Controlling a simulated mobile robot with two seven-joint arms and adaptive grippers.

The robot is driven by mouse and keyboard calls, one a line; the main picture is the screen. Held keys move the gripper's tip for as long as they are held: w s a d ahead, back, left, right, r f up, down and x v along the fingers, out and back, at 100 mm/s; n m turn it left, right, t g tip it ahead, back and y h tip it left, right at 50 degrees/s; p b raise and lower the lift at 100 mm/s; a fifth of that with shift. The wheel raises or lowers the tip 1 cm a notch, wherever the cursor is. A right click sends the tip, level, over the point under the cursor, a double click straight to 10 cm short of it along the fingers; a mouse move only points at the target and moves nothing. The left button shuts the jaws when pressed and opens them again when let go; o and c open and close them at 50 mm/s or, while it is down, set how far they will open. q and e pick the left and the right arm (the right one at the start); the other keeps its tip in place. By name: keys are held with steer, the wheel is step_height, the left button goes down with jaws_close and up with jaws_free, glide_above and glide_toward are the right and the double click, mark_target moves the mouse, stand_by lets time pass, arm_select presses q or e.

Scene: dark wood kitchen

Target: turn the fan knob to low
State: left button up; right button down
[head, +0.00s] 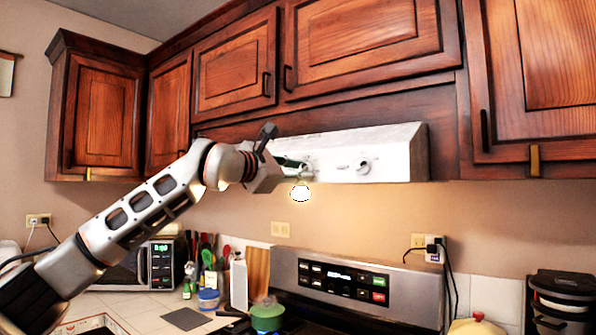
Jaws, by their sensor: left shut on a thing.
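The white range hood (395,148) hangs under the wooden wall cabinets. Its front has a round white knob (363,167) to the right, with small marks beside it, too small to read. Another knob (307,168) sits further left on the same face, partly hidden by my left gripper. My left gripper (296,167) reaches in from the left and is shut on this left knob. Which of the two is the fan knob cannot be read. My right gripper is not in view.
A lit bulb (300,193) glows just below the hood. Cabinet doors (365,40) sit close above the hood. The wall between hood and stove is clear.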

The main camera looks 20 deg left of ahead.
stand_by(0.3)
arm_select(q)
steer(key=o, duration=1)
steer(key=shift+o, duration=0.2)
steer(key=shift+s, duration=0.1)
steer(key=v, duration=1.2)
steer(key=shift+r, duration=0.1)
